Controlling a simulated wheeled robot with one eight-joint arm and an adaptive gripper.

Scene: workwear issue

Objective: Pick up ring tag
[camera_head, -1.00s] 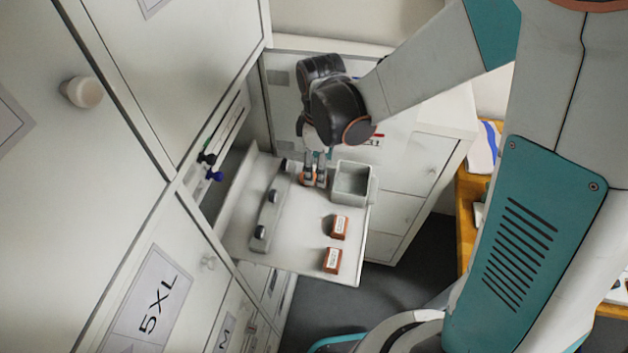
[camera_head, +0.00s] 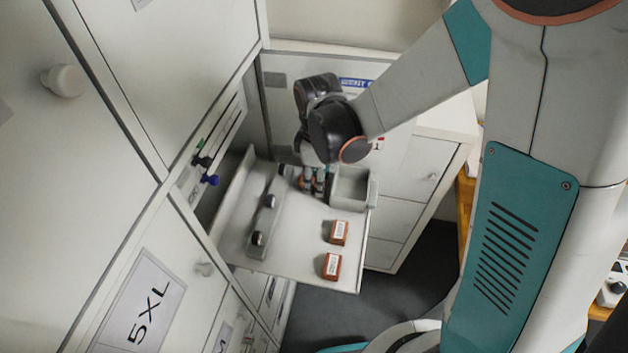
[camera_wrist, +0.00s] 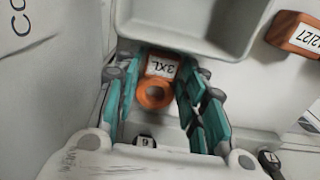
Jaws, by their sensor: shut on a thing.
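The ring tag (camera_wrist: 153,94) is an orange ring with a white label reading 3XL, seen in the wrist view between the teal fingers of my gripper (camera_wrist: 163,75). My gripper is shut on it. In the head view my gripper (camera_head: 316,182) points down over the pulled-out drawer (camera_head: 300,232), just left of a grey bin (camera_head: 353,190). The fingers mostly hide the tag there. I cannot tell whether the tag still touches the surface below.
Two orange labelled blocks (camera_head: 337,232) (camera_head: 331,266) stand at the drawer's front right. A grey rack (camera_head: 262,222) with dark round pieces lies along the left. The bin's wall (camera_wrist: 185,45) is close to my fingers. White cabinet doors (camera_head: 75,190) flank the left.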

